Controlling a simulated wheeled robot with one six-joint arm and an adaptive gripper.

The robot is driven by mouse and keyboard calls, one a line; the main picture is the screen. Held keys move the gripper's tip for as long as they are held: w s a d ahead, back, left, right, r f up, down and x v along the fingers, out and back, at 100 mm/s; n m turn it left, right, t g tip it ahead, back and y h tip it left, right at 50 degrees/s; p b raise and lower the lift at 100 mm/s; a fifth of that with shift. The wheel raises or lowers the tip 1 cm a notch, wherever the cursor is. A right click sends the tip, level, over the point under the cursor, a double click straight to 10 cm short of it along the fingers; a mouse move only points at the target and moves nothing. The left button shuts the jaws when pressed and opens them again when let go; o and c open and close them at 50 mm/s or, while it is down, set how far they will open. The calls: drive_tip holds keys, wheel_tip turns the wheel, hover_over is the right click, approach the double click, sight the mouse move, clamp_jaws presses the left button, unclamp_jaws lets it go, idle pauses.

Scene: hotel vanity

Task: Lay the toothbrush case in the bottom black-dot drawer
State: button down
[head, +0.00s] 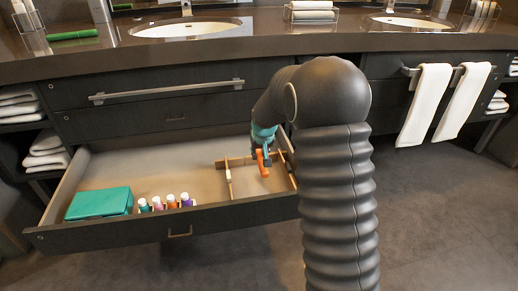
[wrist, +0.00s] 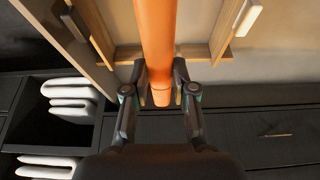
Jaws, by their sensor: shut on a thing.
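The toothbrush case looks to be the long orange tube (wrist: 156,40) between my fingers. In the head view the orange tube (head: 262,162) hangs over the right part of the open bottom drawer (head: 150,160), between wooden dividers. My gripper (wrist: 160,88) is shut on it near one end; its far end runs out of the wrist view. My gripper also shows in the head view (head: 264,150), partly behind my arm. I cannot tell whether the tube touches the drawer floor. The drawer front has a small dot at its left end; its colour is unclear.
The drawer also holds a teal box (head: 100,203) and several small bottles (head: 172,201) at the left front. Its middle floor is bare. Wooden dividers (head: 229,182) flank the tube. A green stick-like thing (head: 72,35) lies on the counter. White towels (head: 425,105) hang at right.

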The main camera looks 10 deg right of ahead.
drive_tip(key=shift+a+f, duration=0.1)
drive_tip(key=shift+f, duration=1.7)
drive_tip(key=shift+f+b, duration=1.45)
drive_tip(key=shift+f, duration=1.6)
drive_tip(key=c, duration=0.9)
unclamp_jaws()
drive_tip(key=shift+o, duration=0.2)
drive_tip(key=shift+s, duration=0.1)
drive_tip(key=v, duration=1.2)
